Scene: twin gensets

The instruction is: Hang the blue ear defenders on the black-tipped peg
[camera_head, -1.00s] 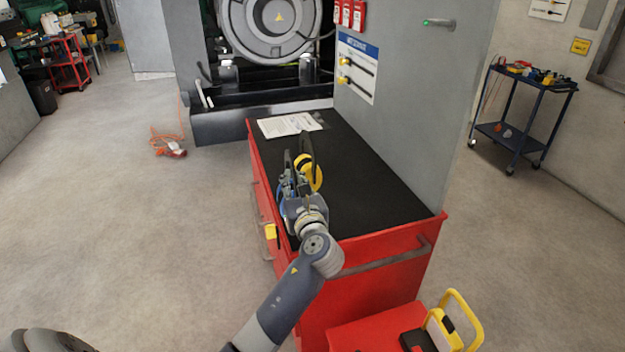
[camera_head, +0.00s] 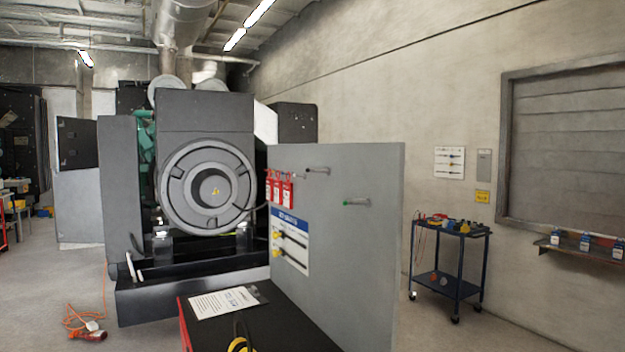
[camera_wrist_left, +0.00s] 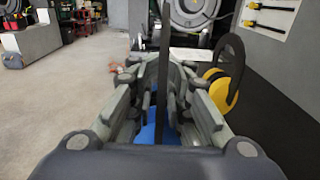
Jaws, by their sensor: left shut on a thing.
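The blue ear defenders (camera_wrist_left: 152,134) show in the left wrist view between the fingers of my left gripper (camera_wrist_left: 163,72). Their black headband stands upright between the fingers, and the blue cups are partly hidden behind the gripper. My left gripper is shut on them. In the head view, a peg with what looks like a dark tip (camera_head: 317,170) sticks out near the top of the grey panel (camera_head: 340,240). A green-tipped peg (camera_head: 356,203) is lower and to its right. My grippers are outside the head view.
Yellow ear defenders (camera_wrist_left: 220,90) stand on the black bench top (camera_head: 285,325), just right of my left gripper. Red tags (camera_head: 280,190) hang at the panel's left edge. Papers (camera_head: 225,302) lie on the bench. A blue trolley (camera_head: 450,262) stands right of the panel.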

